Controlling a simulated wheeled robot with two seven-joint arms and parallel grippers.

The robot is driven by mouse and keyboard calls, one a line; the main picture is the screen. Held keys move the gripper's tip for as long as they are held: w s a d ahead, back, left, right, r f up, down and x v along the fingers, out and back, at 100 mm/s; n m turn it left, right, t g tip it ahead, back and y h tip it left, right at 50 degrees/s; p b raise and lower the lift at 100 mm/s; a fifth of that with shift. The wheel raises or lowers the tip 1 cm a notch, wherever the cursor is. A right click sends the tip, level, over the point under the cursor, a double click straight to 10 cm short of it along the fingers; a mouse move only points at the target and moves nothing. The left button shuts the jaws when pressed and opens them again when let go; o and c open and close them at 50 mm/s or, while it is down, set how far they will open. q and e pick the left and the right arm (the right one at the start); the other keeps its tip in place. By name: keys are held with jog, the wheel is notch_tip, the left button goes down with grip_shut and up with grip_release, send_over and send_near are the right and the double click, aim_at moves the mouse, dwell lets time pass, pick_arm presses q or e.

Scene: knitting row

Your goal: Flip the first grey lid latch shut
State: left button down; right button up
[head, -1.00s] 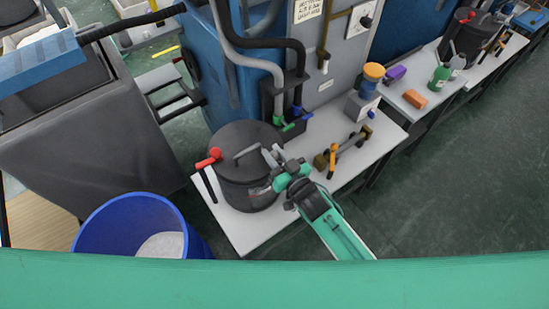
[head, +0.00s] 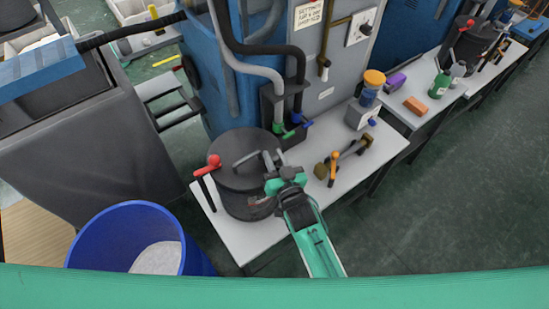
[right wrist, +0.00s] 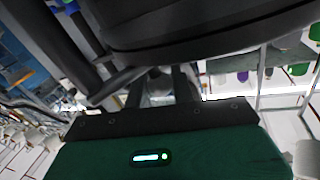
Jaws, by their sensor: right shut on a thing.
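A dark round pot (head: 236,180) with a flat lid and bar handle stands at the near left end of the white bench. A red-handled lever (head: 207,169) stands upright at its left side. My right gripper (head: 271,166) is at the pot's right side, by the lid rim, shut on a small grey piece that looks like the grey lid latch. The gripper's head and fingers cover much of the latch, so its angle is hard to tell. In the right wrist view the grey piece (right wrist: 160,86) shows between the dark fingers, below the pot's curved rim. My left gripper is not in view.
An orange-handled brass valve (head: 334,160) lies right of my gripper on the bench (head: 240,240). Grey and black hoses (head: 262,75) run down behind the pot. A blue bin (head: 110,225) stands at the lower left. Green floor at the right is open.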

jog(key=o, duration=0.9)
jog(key=shift+s+d+f, duration=0.1)
jog(key=shift+s+d, duration=0.15)
jog(key=shift+s, duration=0.25)
jog(key=b+v, duration=0.3)
jog(key=v, duration=0.9)
jog(key=shift+s+d+b, duration=0.1)
jog(key=shift+s+b, duration=0.25)
